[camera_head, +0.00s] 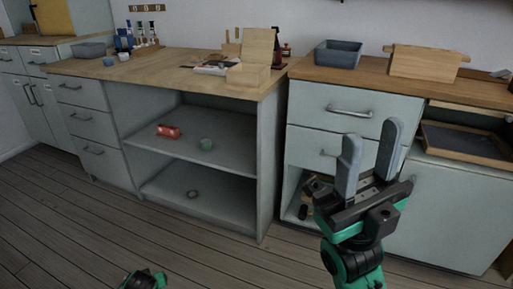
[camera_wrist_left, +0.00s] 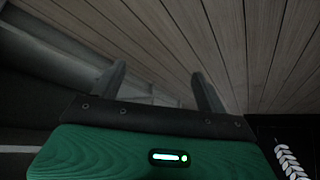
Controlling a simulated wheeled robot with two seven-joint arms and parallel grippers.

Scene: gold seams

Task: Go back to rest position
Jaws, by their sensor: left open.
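My right gripper (camera_head: 368,160) is raised in front of the right-hand cabinet in the head view. Its two grey fingers stand upright and apart, with nothing between them. Of my left arm, only a small green and black part shows at the bottom edge of the head view; its fingers are not visible there. In the left wrist view my left gripper (camera_wrist_left: 157,88) has its two fingers spread apart with nothing between them. Beyond them lie the wooden floor and a grey cabinet side.
An open shelf cabinet (camera_head: 262,165) holds a red can (camera_head: 168,131) and a green cup (camera_head: 207,144). Its wooden top carries a wooden box (camera_head: 248,75). The plank floor (camera_head: 190,250) in front is clear.

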